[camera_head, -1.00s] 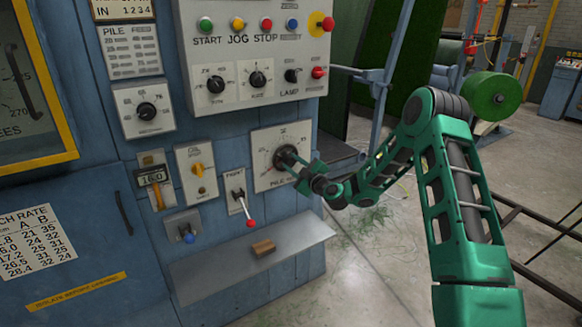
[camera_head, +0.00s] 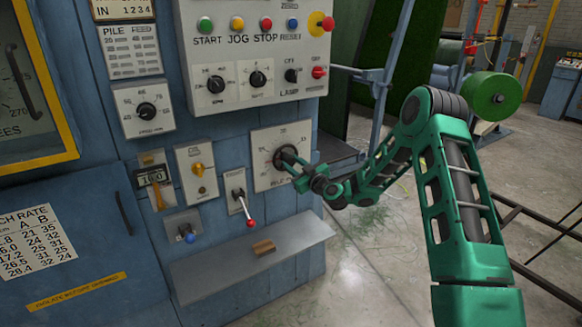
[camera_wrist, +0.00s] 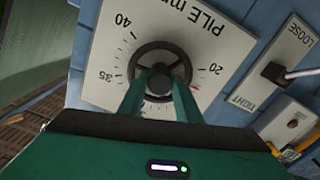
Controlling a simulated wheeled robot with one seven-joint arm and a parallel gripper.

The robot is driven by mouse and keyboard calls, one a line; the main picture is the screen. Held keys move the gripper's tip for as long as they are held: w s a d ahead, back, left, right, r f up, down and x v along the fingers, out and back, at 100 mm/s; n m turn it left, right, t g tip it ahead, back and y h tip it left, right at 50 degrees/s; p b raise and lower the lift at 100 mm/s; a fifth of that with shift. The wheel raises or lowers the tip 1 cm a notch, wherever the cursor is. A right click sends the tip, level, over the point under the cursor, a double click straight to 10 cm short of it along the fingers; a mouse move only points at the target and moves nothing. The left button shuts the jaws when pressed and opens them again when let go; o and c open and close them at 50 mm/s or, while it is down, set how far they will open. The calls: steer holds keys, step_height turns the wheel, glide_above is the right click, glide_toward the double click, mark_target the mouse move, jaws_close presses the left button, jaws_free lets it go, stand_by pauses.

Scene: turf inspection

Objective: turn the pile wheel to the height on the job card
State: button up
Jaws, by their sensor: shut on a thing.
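The pile wheel (camera_wrist: 167,58) is a dark round handwheel on a white dial plate (camera_wrist: 105,88) marked PILE, with 20, 35 and 40 readable in the wrist view. A small red mark shows at the wheel's edge near 20. In the head view the wheel (camera_head: 284,153) is on the blue cabinet's right side. My green gripper (camera_wrist: 160,95) is shut on the wheel, its two fingers reaching to the hub area. The gripper also shows in the head view (camera_head: 297,172). Part of the dial is hidden behind the fingers. No job card can be made out for certain.
The control panel (camera_head: 250,100) is above. The floor right of the cabinet is mostly open.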

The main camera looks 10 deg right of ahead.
steer(key=m, duration=0.4)
steer(key=shift+f+m, duration=0.1)
steer(key=shift+m, duration=0.2)
steer(key=m, duration=0.3)
steer(key=shift+m, duration=0.4)
steer(key=m, duration=0.8)
steer(key=shift+f, duration=0.1)
steer(key=m, duration=0.7)
steer(key=shift+d, duration=0.1)
steer(key=m, duration=0.6)
steer(key=shift+s+f+m, duration=0.1)
steer(key=shift+m, duration=0.3)
steer(key=shift+o, duration=0.2)
